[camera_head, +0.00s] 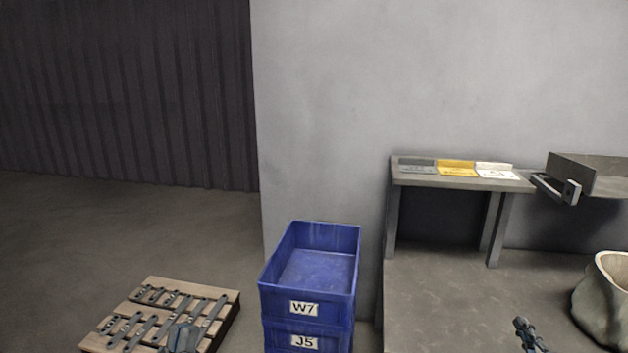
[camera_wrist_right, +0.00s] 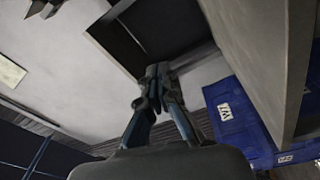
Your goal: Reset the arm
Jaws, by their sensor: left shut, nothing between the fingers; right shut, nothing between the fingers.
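My left gripper (camera_head: 182,336) shows at the bottom of the head view, in front of the wooden pallet with metal brackets. It is shut, with nothing visible in it, and most of its arm is out of the picture. My right gripper (camera_head: 524,328) shows at the bottom right of the head view, over the grey worktop. In the right wrist view its fingers (camera_wrist_right: 158,74) are together and empty.
The wooden pallet (camera_head: 222,293) carries several flat metal brackets. Stacked blue crates (camera_head: 341,278) labelled W7 and J5 stand beside the worktop (camera_head: 430,300). A raised shelf (camera_head: 410,180) holds grey, yellow and white plates. A metal tray (camera_head: 590,178) and pale sack (camera_head: 600,305) are right.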

